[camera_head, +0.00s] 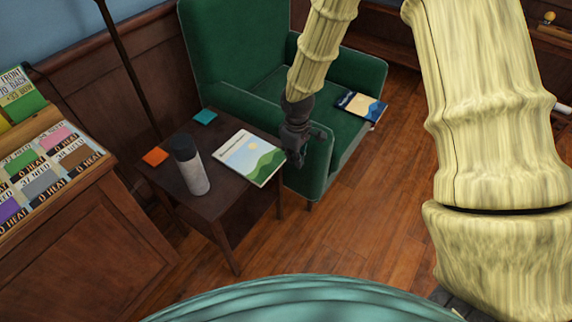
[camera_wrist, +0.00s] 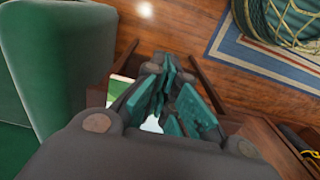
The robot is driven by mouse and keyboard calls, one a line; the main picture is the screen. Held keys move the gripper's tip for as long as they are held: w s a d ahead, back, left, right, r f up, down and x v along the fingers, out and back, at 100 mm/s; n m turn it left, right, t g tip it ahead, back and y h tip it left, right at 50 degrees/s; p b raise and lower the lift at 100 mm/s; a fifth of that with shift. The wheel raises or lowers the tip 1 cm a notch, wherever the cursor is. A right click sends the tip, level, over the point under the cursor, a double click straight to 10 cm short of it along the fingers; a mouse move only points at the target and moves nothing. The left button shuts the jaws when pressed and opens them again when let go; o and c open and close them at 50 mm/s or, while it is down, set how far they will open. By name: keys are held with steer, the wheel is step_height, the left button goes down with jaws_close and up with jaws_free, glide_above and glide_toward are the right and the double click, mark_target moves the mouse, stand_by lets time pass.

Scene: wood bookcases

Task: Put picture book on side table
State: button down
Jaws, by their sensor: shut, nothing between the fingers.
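A white book with a green-hill landscape cover (camera_head: 249,158) lies flat on the dark wood side table (camera_head: 213,221), near its right edge. A smaller book with a dark blue and yellow cover (camera_head: 361,106) lies on the green armchair's seat. I cannot read either title to tell which is named the picture book. My gripper (camera_head: 296,160) is shut and empty, at the table's right side by the landscape book and the chair arm. In the wrist view, my teal-padded fingers (camera_wrist: 172,108) partly hide a white and green book (camera_wrist: 119,88); contact cannot be told.
A grey bottle with a dark cap (camera_head: 192,172), an orange coaster (camera_head: 155,157) and a teal coaster (camera_head: 205,117) are on the table. The green armchair (camera_head: 228,50) stands close behind. A card display cabinet (camera_head: 95,240) is at left. Wood floor is open at right.

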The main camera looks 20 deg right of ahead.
steer(key=w+a+f, duration=0.2)
steer(key=w+f, duration=0.1)
steer(key=f, duration=0.7)
steer(key=shift+a, duration=0.25)
steer(key=shift+w+r, duration=0.1)
